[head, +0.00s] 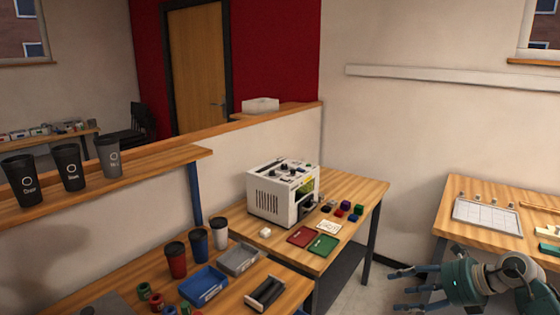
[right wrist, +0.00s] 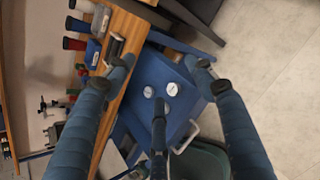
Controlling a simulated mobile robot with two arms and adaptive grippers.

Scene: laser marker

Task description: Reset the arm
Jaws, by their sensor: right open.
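My right arm comes in at the lower right of the head view. Its right gripper (head: 412,288) has its fingers spread, points left, and holds nothing. It is over the floor gap between the laser marker's table and the right-hand table. In the right wrist view the same gripper (right wrist: 162,82) shows its fingers wide apart with nothing between them. The white laser marker (head: 283,192) stands on the middle table, well away from the gripper. My left gripper is not in view.
The middle table holds a red tray (head: 305,236), a green tray (head: 323,244) and several small colored blocks. The near table holds cups and a blue bin (head: 204,286). The right table (head: 480,236) is close to my right arm and bears a white tray (head: 486,213).

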